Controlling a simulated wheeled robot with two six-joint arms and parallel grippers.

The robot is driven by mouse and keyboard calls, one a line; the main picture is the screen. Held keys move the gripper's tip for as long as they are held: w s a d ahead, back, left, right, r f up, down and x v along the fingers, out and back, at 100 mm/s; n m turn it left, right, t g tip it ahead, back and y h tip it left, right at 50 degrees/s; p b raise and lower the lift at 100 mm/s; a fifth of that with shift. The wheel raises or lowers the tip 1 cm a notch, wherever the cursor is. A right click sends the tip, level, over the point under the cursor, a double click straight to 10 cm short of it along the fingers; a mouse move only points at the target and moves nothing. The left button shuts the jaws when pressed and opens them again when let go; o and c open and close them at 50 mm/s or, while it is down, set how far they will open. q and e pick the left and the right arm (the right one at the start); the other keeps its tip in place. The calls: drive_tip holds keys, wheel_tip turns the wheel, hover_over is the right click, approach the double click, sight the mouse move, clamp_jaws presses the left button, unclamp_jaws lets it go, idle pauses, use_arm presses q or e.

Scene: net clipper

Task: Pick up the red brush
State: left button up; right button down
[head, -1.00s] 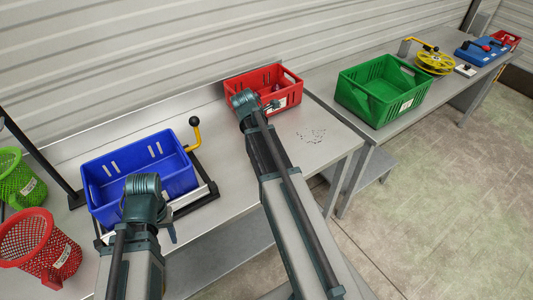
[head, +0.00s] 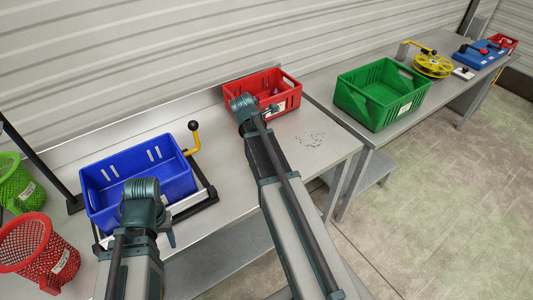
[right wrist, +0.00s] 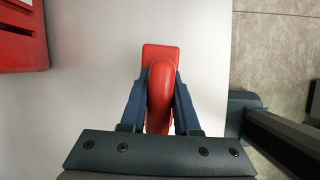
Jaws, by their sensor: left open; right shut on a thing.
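The red brush (right wrist: 161,85) is between the two fingers of my right gripper (right wrist: 160,95) in the right wrist view. The gripper is shut on it, over the pale grey tabletop. I cannot tell whether the brush touches the table. In the head view my right gripper (head: 272,108) is at the front of the red crate (head: 290,99), and the brush is hidden there by my wrist. My left gripper (head: 171,238) is open at the front edge of the blue crate (head: 181,184), mostly hidden by its own wrist.
The red crate's edge also shows at upper left in the right wrist view (right wrist: 22,40). A green crate (head: 372,112) stands on the right bench. Red (head: 64,266) and green (head: 30,196) mesh baskets stand at far left. Small bits (head: 310,139) lie right of my right arm.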

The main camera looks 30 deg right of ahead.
use_arm(q)
drive_tip(key=shift+r, duration=0.1)
drive_tip(key=shift+r+p, duration=0.9)
drive_tip(key=shift+p, duration=0.05)
use_arm(e)
drive_tip(key=shift+r, duration=0.95)
wheel_tip(320, 180, up, 2)
drive_tip(key=shift+r+p, duration=0.1)
drive_tip(key=shift+p, duration=0.95)
use_arm(q)
wheel_tip(320, 180, up, 3)
drive_tip(key=shift+p, duration=0.45)
use_arm(e)
drive_tip(key=s+a, duration=1.1)
drive_tip(key=shift+s+r, duration=0.25)
drive_tip(key=shift+r, duration=0.2)
drive_tip(key=shift+a, duration=0.1)
